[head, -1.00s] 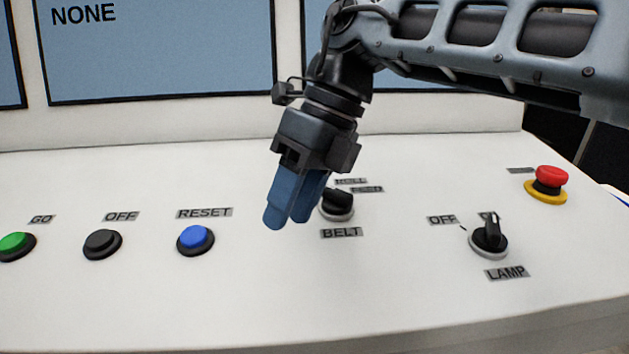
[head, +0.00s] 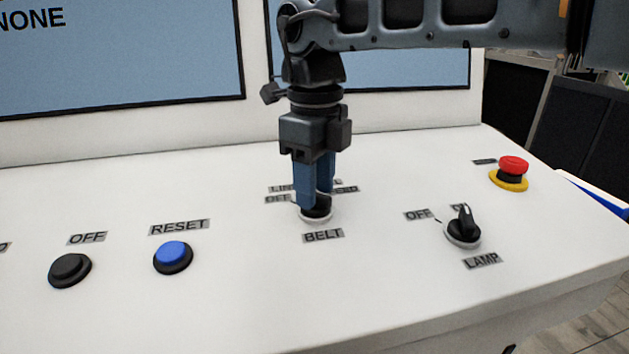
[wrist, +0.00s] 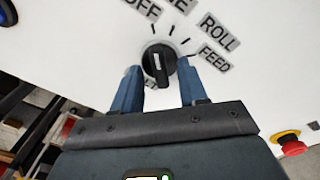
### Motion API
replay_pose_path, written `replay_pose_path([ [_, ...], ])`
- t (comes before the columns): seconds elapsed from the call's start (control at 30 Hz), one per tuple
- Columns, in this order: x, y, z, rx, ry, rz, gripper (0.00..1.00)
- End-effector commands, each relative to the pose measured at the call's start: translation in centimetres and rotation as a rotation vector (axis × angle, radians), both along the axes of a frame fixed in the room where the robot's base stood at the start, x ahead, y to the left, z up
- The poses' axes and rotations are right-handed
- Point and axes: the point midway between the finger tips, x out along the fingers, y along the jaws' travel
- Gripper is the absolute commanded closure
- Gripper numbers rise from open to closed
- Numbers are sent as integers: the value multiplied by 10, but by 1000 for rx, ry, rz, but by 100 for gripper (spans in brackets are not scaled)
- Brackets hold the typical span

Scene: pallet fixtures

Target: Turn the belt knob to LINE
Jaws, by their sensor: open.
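The black belt knob (head: 316,213) sits in a pale ring on the white panel, above the BELT label (head: 323,236). In the wrist view the knob (wrist: 159,65) shows a raised bar with a white line, turned toward the OFF (wrist: 142,9) side of the labels; I cannot tell its exact setting. The LINE label (head: 282,188) is partly hidden by a finger, and only its end shows in the wrist view. My gripper (head: 315,198) points down with its blue fingers open, one on each side of the knob. I cannot tell whether they touch it.
The lamp knob (head: 463,228) and a red emergency button (head: 513,168) on a yellow base are to the right. The blue RESET button (head: 172,255) and a black OFF button (head: 70,270) are to the left. Screens (head: 120,60) stand behind the panel.

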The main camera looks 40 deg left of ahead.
Motion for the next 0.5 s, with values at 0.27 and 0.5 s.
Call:
replay_pose_path([
  [0.27,0,0,-6,0,1,0,57],
  [0.5,0,0,-6,0,1,0,72],
])
